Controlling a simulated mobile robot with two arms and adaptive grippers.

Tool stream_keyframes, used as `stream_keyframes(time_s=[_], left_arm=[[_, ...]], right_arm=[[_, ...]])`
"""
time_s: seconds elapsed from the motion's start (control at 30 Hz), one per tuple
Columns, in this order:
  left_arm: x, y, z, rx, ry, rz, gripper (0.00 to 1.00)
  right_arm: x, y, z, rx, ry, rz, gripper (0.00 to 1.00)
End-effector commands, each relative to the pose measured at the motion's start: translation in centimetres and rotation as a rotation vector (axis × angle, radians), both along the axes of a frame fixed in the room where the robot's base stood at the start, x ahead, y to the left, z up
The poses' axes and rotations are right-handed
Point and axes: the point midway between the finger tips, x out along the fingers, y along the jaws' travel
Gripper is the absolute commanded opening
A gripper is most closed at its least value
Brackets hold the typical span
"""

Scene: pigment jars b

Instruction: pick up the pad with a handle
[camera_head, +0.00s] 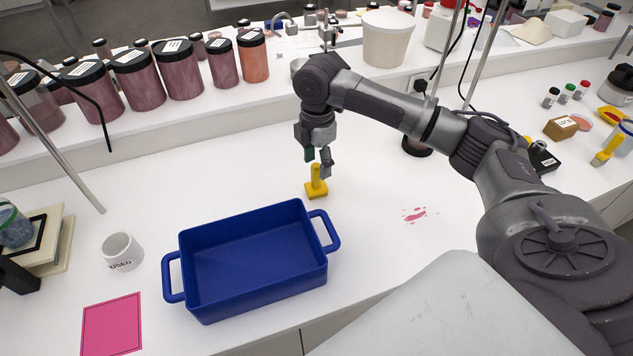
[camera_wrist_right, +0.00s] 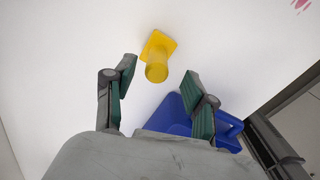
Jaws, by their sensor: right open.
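The pad with a handle is yellow, with a square base and an upright round handle. It stands on the white bench (camera_head: 316,190), just behind the blue tray's right back corner. In the right wrist view the pad (camera_wrist_right: 157,62) lies ahead of the fingertips, between their lines. My right gripper (camera_head: 318,160) is open and empty, above the handle and close to it. In the right wrist view its two green-padded fingers (camera_wrist_right: 162,82) are spread apart, and the handle does not appear to be between them. My left gripper is not in view.
A blue tray (camera_head: 187,262) with two side handles stands in front of the pad. A white mug (camera_head: 122,252) and a pink sheet (camera_head: 112,325) lie to its left. Large pigment jars (camera_head: 137,80) line the raised shelf behind. A pink smear (camera_head: 414,215) marks the clear bench right of the pad.

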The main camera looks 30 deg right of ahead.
Motion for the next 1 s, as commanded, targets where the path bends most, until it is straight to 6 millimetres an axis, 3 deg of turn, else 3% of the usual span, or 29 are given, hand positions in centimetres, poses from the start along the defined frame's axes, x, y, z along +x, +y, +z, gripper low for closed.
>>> stream_keyframes(time_s=[0.23, 0.5, 0.8, 1.0], left_arm=[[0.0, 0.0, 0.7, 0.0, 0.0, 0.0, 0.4], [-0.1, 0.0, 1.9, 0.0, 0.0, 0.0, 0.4], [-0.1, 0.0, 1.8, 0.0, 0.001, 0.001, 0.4], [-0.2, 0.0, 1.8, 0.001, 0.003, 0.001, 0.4]], right_arm=[[0.0, 0.0, -1.8, 0.0, 0.002, 0.0, 0.55], [0.1, -0.1, -5.6, 0.0, 0.001, 0.001, 0.55], [0.1, -0.1, -6.3, 0.0, -0.001, 0.002, 0.55], [0.1, -0.1, -6.3, 0.0, -0.001, 0.001, 0.22]])
